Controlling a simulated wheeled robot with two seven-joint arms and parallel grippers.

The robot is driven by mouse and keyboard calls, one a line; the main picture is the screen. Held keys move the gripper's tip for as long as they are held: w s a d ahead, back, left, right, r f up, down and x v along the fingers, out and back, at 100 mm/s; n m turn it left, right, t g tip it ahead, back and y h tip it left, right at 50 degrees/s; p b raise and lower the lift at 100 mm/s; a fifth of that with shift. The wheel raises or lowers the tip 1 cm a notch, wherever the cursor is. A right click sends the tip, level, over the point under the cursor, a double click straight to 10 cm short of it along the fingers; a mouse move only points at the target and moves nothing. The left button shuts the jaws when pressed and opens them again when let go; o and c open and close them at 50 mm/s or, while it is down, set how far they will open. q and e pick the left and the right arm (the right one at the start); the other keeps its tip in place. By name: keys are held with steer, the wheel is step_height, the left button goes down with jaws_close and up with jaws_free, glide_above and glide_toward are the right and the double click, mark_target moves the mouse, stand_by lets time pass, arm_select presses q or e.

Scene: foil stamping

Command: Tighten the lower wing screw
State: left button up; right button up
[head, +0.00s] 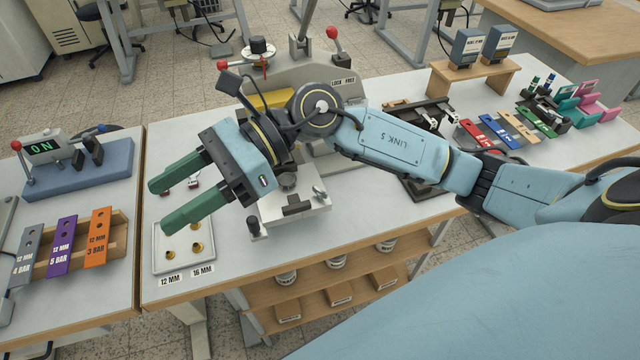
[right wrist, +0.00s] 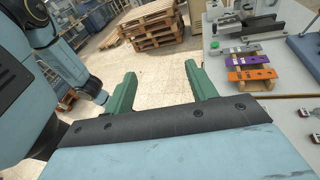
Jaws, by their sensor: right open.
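My right gripper (head: 162,206) is open and empty, with its two green fingers pointing left above the small-parts tray (head: 158,262). It also shows in the right wrist view (right wrist: 155,85), with nothing between the fingers. The stamping press (head: 350,75), with a "LOCK FREE" label, stands behind my right arm, which hides much of its middle. A small metal piece that looks like a wing screw (head: 319,191) sits at the right of the press's low white base (head: 305,210), apart from the gripper. I cannot tell how tight it is. My left gripper is not in view.
The tray holds small brass pieces (head: 197,248). On the left table are a blue device reading "ON" (head: 75,180) and grey, purple and orange bars (head: 97,238). Coloured plates (head: 505,131) and a small wooden stand (head: 470,78) are at the right. My right arm spans the table.

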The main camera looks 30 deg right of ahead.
steer(key=w+d+f+n+h, duration=0.2)
steer(key=d+f+n+h, duration=0.2)
steer(key=d+f+h, duration=0.25)
steer(key=h, duration=1)
glide_toward(320, 189)
steer(key=shift+n+t, duration=0.3)
steer(key=shift+n, duration=0.2)
steer(key=f, duration=0.9)
steer(key=shift+s+d, duration=0.1)
steer(key=shift+s, duration=0.2)
steer(key=shift+c, duration=0.5)
steer(key=c, duration=0.9)
